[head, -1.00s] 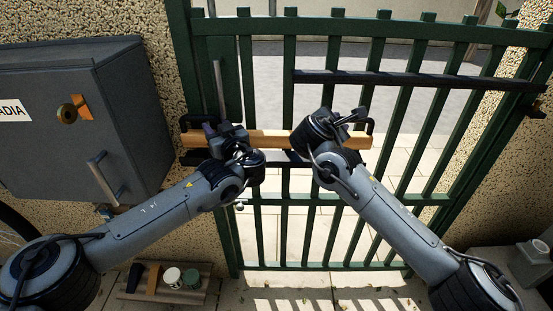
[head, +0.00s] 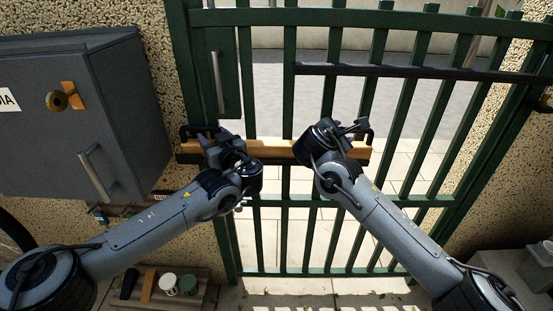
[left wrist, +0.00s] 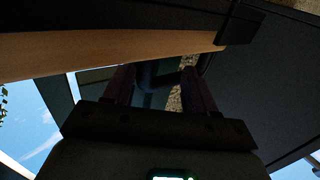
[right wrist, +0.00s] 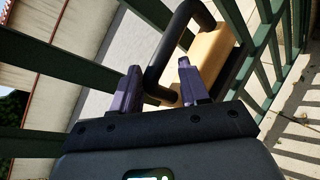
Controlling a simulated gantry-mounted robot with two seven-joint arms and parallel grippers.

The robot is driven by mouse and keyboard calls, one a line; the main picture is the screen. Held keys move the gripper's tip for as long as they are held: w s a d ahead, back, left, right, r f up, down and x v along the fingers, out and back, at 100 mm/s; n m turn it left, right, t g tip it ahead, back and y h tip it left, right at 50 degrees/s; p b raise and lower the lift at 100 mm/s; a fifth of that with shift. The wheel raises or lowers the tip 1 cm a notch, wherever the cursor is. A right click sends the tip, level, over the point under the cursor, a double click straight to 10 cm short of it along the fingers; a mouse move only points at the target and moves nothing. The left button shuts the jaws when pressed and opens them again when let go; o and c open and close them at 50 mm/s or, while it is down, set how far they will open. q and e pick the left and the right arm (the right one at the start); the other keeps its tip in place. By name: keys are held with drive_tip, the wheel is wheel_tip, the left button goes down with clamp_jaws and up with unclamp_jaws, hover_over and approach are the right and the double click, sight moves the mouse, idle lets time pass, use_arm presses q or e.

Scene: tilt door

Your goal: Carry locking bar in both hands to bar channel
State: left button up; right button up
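The locking bar (head: 272,148) is a wooden-coloured beam with a black looped handle at each end. It lies almost level across the front of the green gate. My left gripper (head: 218,142) is at its left handle, and the dark handle shows between the fingers in the left wrist view (left wrist: 158,80). My right gripper (head: 345,128) is at its right handle. In the right wrist view its purple fingers (right wrist: 160,80) close on both sides of the black loop.
The green gate (head: 335,200) has a dark horizontal rail (head: 410,71) at upper right and a green panel with a metal handle (head: 216,80). A grey cabinet (head: 130,120) stands close on the left. A tray (head: 208,297) with small items lies at lower left.

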use_arm(q)
drive_tip(key=shift+o, duration=0.7)
drive_tip(key=shift+w+d+r, duration=0.1)
drive_tip(key=shift+d, duration=0.1)
use_arm(e)
drive_tip(key=shift+o, duration=0.8)
drive_tip(key=shift+a+r, duration=0.15)
drive_tip(key=shift+a, duration=0.1)
use_arm(q)
drive_tip(key=shift+d, duration=0.1)
use_arm(e)
drive_tip(key=shift+a, duration=0.1)
use_arm(q)
drive_tip(key=shift+s+d, duration=0.1)
drive_tip(key=shift+s, duration=0.1)
use_arm(e)
drive_tip(key=shift+a, duration=0.1)
drive_tip(key=shift+s+a+r, duration=0.25)
drive_tip(key=shift+s+a, duration=0.05)
drive_tip(key=shift+s, duration=0.25)
use_arm(q)
drive_tip(key=v, duration=1.1)
drive_tip(key=shift+s, duration=0.2)
use_arm(e)
drive_tip(key=v, duration=1)
drive_tip(key=shift+s, duration=0.3)
use_arm(q)
drive_tip(key=shift+d, duration=0.1)
